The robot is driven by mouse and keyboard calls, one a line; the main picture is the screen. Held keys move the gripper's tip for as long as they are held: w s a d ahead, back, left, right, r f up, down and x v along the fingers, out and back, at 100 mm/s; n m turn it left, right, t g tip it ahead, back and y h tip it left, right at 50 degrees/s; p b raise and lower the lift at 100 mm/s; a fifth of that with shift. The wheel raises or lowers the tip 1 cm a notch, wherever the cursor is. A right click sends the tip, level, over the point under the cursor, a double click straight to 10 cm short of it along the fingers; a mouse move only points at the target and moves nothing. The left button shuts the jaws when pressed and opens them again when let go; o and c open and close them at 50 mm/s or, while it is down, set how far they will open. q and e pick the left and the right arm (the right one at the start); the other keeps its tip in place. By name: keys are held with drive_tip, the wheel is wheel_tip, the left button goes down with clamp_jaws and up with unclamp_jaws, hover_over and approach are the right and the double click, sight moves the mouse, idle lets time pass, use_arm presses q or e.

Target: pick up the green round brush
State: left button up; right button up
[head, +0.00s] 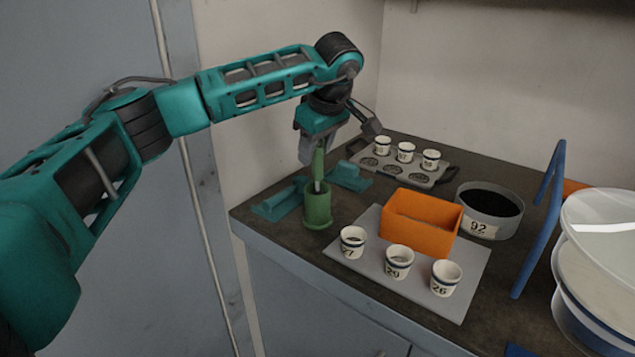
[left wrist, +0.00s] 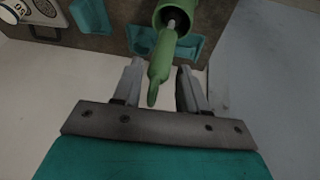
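The green round brush (head: 319,165) stands upright in a green cylindrical holder (head: 317,208) near the left end of the bench, its handle pointing up. Its lower part is hidden inside the holder. My left gripper (head: 310,150) is over the holder, at the top of the handle. In the left wrist view, the handle of the brush (left wrist: 159,70) lies between the two grey fingers of the left gripper (left wrist: 160,75), with a gap visible on both sides. The gripper is open. My right gripper is not in view.
Teal stands (head: 278,204) flank the holder. A grey mat (head: 457,300) carries an orange box (head: 420,222) and several numbered cups. Behind are a tray (head: 403,173) with three cups and a sieve (head: 488,210) marked 92. A blue frame (head: 540,215) stands right.

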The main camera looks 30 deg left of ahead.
use_arm(q)
clamp_jaws()
drive_tip(key=shift+r, duration=0.15)
idle(0.4)
